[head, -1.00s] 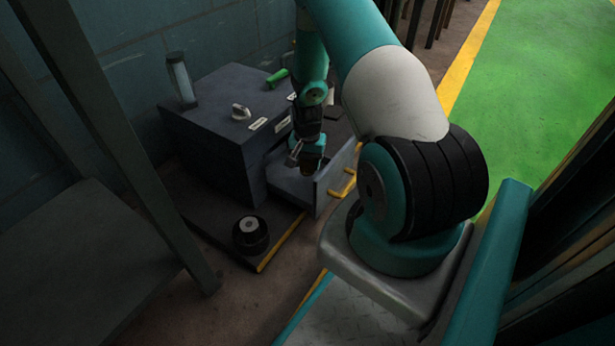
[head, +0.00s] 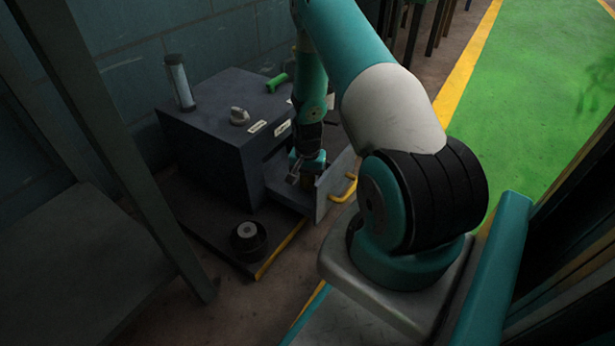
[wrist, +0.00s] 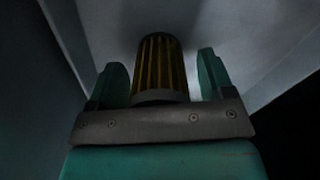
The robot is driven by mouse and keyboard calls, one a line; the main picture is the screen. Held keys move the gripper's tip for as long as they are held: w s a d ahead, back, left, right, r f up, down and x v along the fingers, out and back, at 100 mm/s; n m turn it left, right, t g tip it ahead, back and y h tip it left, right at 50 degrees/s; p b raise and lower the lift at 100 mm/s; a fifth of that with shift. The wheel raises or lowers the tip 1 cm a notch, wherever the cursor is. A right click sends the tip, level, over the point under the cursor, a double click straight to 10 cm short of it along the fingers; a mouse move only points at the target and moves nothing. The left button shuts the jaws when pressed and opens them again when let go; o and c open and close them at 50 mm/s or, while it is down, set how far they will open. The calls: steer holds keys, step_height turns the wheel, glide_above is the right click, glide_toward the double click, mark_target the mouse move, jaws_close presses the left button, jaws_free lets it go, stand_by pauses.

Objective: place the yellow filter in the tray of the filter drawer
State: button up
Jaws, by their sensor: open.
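The yellow filter (wrist: 160,65), ribbed with a dark band at its near end, stands between the two fingers of my gripper (wrist: 161,76) in the wrist view. The fingers are open, with a gap on each side of the filter. In the head view my gripper (head: 303,178) is down inside the pulled-out filter drawer (head: 335,186), behind its front panel. Pale grey drawer surfaces (wrist: 240,35) surround the filter in the wrist view. The filter's far end and its contact with the tray floor cannot be made out.
The dark cabinet (head: 215,160) carries a clear cylinder (head: 180,84), a pale knob (head: 239,117) and a green handle (head: 276,82). A black round part (head: 248,240) sits on the base plate in front. A grey post (head: 150,190) stands at left. A yellow handle (head: 346,189) projects from the drawer front.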

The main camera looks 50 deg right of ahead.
steer(key=shift+r, duration=0.1)
step_height(320, 180, up, 12)
steer(key=p, duration=0.8)
steer(key=shift+r, duration=0.1)
